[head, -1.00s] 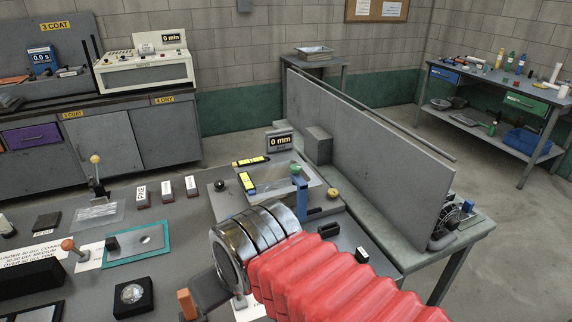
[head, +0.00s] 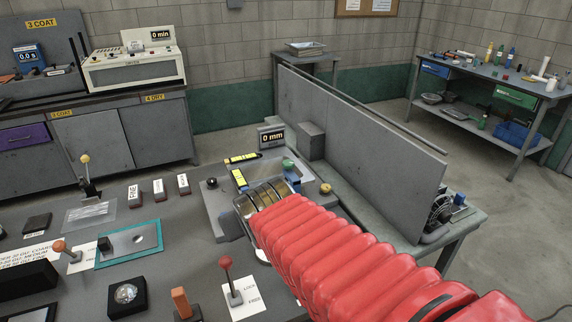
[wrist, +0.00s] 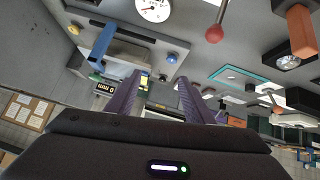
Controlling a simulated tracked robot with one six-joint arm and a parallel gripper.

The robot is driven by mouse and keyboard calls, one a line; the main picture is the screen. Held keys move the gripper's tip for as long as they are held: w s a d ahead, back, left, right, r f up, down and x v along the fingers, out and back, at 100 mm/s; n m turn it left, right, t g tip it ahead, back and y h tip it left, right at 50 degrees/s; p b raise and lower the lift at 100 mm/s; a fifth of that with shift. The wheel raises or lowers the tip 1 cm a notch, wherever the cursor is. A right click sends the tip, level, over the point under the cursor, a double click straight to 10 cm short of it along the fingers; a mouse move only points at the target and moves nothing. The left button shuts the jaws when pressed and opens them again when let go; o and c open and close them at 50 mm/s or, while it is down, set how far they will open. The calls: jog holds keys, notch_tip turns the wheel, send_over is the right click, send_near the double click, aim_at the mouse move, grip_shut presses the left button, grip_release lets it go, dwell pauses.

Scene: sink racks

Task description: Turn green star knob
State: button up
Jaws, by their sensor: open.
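The green star knob (head: 288,164) sits on top of a blue post on the grey machine with the "0 mm" display. In the head view it shows just beyond the metal end of my red-sleeved arm. In the wrist view the green knob (wrist: 95,76) is small, at the end of the blue post (wrist: 103,44), left of my fingers. My gripper (wrist: 160,77) is open, with nothing between its two dark fingers. The knob is outside the fingers, apart from them in the picture. The head view hides my fingers behind my arm.
A tall grey panel (head: 355,150) stands right of the machine. A yellow knob (head: 325,188) and a black knob (head: 211,183) are near. A red-ball lever (head: 226,264) and an orange-handled lever (head: 181,300) stand in front. The teal-edged plate (head: 130,242) lies left.

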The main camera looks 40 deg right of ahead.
jog(key=w+d+t+h, duration=0.2)
jog(key=w+d, duration=0.2)
jog(key=d, duration=0.5)
jog(key=t+y, duration=0.3)
jog(key=t, duration=0.4)
send_near(292, 167)
jog(key=shift+s, duration=0.8)
jog(key=w, duration=0.4)
jog(key=w+d, duration=0.1)
jog(key=w, duration=0.8)
jog(key=shift+w+d, duration=0.4)
jog(key=shift+n, duration=0.3)
jog(key=c, duration=1)
